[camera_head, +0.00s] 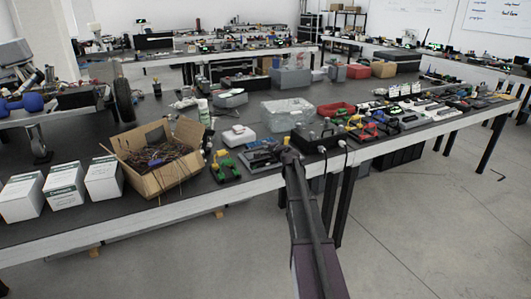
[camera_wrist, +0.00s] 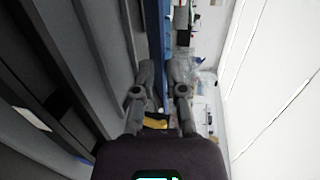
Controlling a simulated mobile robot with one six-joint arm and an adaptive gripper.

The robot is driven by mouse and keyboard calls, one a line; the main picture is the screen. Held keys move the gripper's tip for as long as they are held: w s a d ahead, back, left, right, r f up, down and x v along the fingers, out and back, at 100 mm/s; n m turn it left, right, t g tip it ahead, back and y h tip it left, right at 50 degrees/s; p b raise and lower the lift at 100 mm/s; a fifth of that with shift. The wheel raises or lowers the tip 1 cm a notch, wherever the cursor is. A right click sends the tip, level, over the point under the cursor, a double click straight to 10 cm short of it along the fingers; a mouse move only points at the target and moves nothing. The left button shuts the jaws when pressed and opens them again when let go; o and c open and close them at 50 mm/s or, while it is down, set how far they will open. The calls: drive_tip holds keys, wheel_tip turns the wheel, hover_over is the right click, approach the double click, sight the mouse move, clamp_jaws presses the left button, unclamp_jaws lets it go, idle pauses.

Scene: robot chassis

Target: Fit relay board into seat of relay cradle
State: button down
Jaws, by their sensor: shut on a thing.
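My gripper (camera_head: 290,153) is over the near edge of the long dark bench in the head view. In the wrist view, my gripper (camera_wrist: 165,88) is shut, with a narrow blue piece between its fingers, seen edge-on. I take this piece to be the relay board (camera_wrist: 158,45). Its far end and full shape do not show clearly. In the head view, my gripper and arm hide most of what is held. I cannot pick out the relay cradle for certain. A dark, flat item (camera_head: 262,158) lies on the bench just left of my gripper.
A green-and-black item (camera_head: 226,167) and a white box (camera_head: 239,135) lie left of my gripper. A black box (camera_head: 316,137) with cables stands close on the right. An open carton (camera_head: 150,187) and white boxes (camera_head: 64,184) stand farther left. A clear bin (camera_head: 287,112) stands behind.

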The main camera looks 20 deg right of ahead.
drive_tip(key=shift+f+b, duration=0.3)
drive_tip(key=shift+f, duration=0.35)
drive_tip(key=shift+f+b, duration=0.55)
drive_tip(key=shift+b, duration=0.05)
drive_tip(key=c, duration=1)
unclamp_jaws()
drive_tip(key=shift+s, duration=0.1)
drive_tip(key=shift+r, duration=0.25)
drive_tip(key=shift+r+p, duration=0.5)
drive_tip(key=shift+p, duration=0.25)
drive_tip(key=p+v, duration=0.2)
drive_tip(key=v, duration=1)
drive_tip(key=shift+d, duration=0.1)
